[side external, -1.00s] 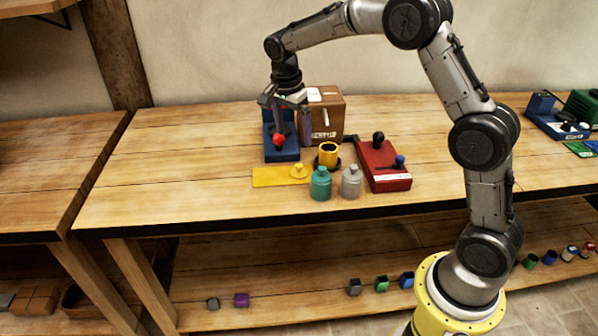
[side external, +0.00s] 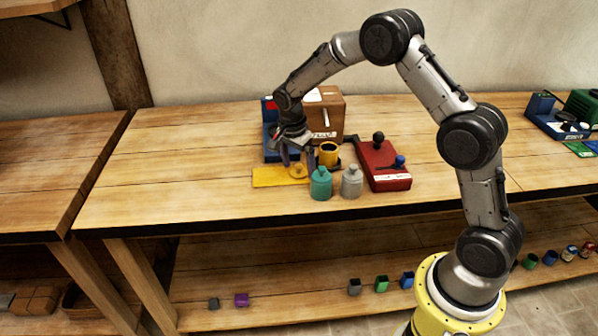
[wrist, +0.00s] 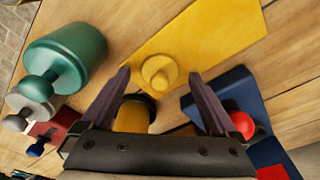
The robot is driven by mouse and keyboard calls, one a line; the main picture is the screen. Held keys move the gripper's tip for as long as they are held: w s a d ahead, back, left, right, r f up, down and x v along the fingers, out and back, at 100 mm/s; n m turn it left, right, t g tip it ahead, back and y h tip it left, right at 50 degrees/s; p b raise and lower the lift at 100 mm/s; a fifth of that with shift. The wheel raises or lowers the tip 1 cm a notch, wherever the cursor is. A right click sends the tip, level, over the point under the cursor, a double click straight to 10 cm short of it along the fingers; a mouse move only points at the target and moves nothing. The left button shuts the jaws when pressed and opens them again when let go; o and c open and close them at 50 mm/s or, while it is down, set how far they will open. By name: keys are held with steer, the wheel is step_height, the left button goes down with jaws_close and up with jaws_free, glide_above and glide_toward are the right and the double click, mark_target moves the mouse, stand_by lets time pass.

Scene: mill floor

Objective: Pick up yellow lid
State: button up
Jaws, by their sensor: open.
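The yellow lid (side external: 298,170) is a small round disc with a knob, lying on a flat yellow mat (side external: 268,178). In the wrist view the lid (wrist: 159,73) appears between the fingertips. My gripper (side external: 297,158) is open and empty just above the lid, pointing down, with a finger to either side. Any gap between the fingers and the lid is hard to judge. An open yellow container (side external: 328,156) stands just behind and to the right of the lid. In the wrist view this container (wrist: 132,117) is partly hidden by my gripper.
A teal jar (side external: 321,184) and a grey jar (side external: 351,182) stand in front, close to the lid. A red block with knobs (side external: 390,179) is to the right. A blue fixture (side external: 270,152) and a cardboard box (side external: 333,110) stand behind. The table left of the mat is clear.

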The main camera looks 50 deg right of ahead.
jaws_close()
stand_by(0.4)
